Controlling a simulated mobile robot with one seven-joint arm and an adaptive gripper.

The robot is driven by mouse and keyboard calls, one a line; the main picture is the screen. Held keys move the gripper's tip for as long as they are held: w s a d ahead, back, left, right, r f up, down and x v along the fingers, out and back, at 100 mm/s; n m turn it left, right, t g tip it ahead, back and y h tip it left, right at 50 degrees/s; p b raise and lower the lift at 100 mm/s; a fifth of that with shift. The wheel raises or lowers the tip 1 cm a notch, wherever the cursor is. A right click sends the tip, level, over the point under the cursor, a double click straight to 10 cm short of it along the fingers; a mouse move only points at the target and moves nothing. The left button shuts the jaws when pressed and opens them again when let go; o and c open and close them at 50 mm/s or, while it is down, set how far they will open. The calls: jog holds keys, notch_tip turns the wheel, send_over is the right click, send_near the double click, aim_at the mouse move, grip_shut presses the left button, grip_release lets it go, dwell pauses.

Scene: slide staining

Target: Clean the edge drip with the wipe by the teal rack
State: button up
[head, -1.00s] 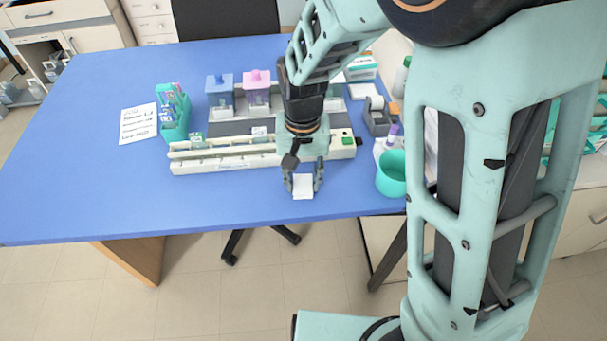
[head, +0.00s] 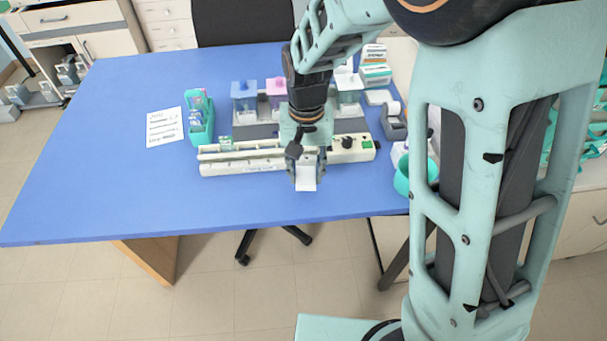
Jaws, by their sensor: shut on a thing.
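My gripper (head: 306,178) is shut on a white wipe (head: 306,183) near the front edge of the blue table. The wipe hangs between the fingertips, just in front of the long white staining tray (head: 240,166). The teal rack (head: 201,122) stands at the tray's back left and holds slides or small bottles. I cannot make out the edge drip in this view; my gripper and arm cover part of the tray and what is behind it.
Blue (head: 244,95) and pink (head: 277,90) lidded jars stand behind the tray. A teal cup (head: 404,177), a tape dispenser (head: 393,121) and boxes (head: 375,68) are at the right. A written note (head: 165,127) lies left of the rack. The blue table's left side (head: 90,170) is clear.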

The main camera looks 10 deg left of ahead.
jog(key=shift+r+p, duration=1.15)
jog(key=shift+r, duration=0.7)
